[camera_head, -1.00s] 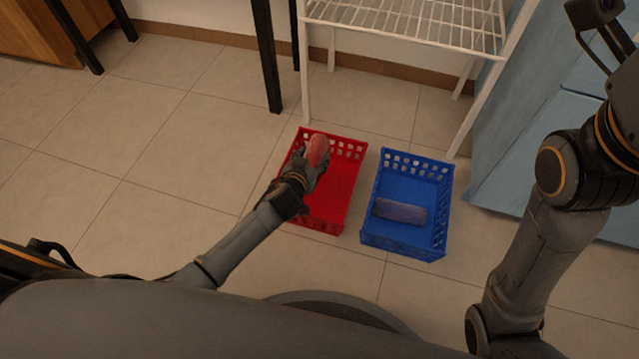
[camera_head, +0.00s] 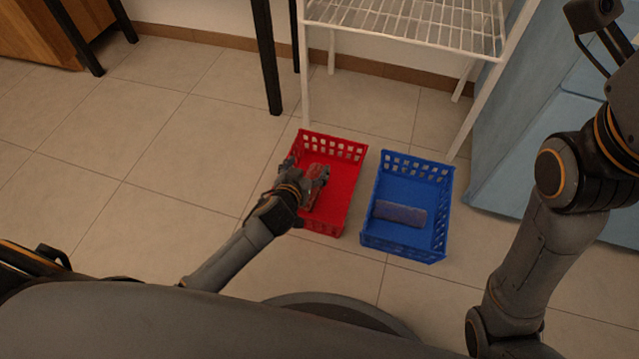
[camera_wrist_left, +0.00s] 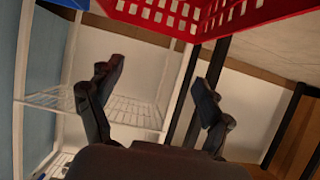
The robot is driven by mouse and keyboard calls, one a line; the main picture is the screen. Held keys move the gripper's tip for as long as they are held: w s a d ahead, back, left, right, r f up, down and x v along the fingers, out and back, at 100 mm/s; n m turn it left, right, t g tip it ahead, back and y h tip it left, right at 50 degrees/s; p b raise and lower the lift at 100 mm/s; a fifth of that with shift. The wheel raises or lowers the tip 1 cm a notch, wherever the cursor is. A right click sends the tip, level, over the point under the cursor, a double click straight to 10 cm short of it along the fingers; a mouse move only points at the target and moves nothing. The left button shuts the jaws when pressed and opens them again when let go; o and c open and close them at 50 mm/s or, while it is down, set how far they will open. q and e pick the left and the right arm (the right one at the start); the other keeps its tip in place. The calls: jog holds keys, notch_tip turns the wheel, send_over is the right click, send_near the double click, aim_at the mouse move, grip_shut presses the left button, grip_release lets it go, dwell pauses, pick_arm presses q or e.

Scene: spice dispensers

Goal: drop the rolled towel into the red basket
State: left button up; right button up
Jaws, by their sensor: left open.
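The red basket (camera_head: 343,200) stands on the floor in the middle of the head view. A reddish rolled towel (camera_head: 313,185) shows inside it at the left, partly hidden by my left gripper (camera_head: 305,170). That gripper is over the basket's left side with its fingers spread. In the left wrist view my left gripper (camera_wrist_left: 155,95) is open with nothing between its fingers, and the red basket (camera_wrist_left: 200,22) shows at the top edge. I cannot tell whether a finger touches the towel.
A blue basket (camera_head: 381,238) stands close to the right of the red one, with a grey-purple roll (camera_head: 400,212) in it. A white wire rack (camera_head: 400,25) and a dark table leg (camera_head: 267,60) stand behind. The tiled floor at left is clear.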

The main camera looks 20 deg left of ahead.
pick_arm(q)
jog(key=v, duration=0.7)
jog(key=shift+s+r, duration=0.15)
jog(key=shift+s, duration=0.1)
